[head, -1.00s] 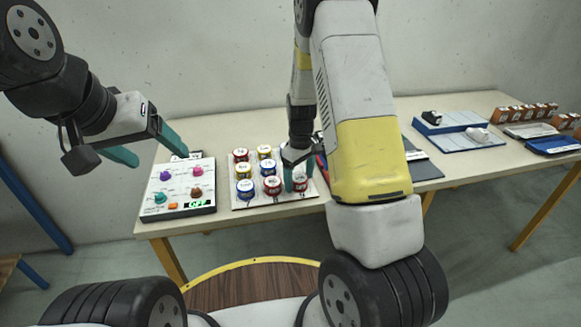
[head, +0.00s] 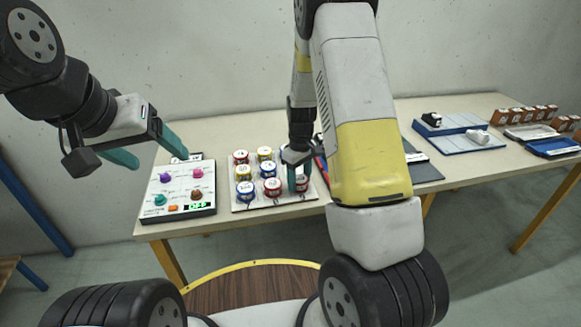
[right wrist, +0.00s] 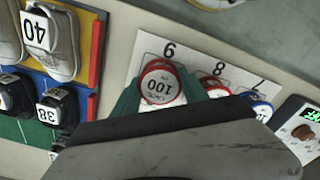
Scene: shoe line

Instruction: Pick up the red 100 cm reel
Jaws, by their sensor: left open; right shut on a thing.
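The red reel marked 100 (right wrist: 158,88) stands on a white board (right wrist: 146,46) beside a printed number, at the end of a row. My right gripper (right wrist: 160,94) has its green fingers on either side of it, shut on it. In the head view the reel (head: 303,184) is partly hidden by my right gripper (head: 293,182), which reaches down at the board's front right corner. My left gripper (head: 160,160) is open and empty, above and behind the control panel.
Several red, yellow and blue reels (head: 271,187) stand close by on the same board. A control panel with knobs (head: 180,188) is left of it. Shoes on a coloured rack (right wrist: 50,40) are on the other side. Small orange boxes (head: 525,112) stand far right.

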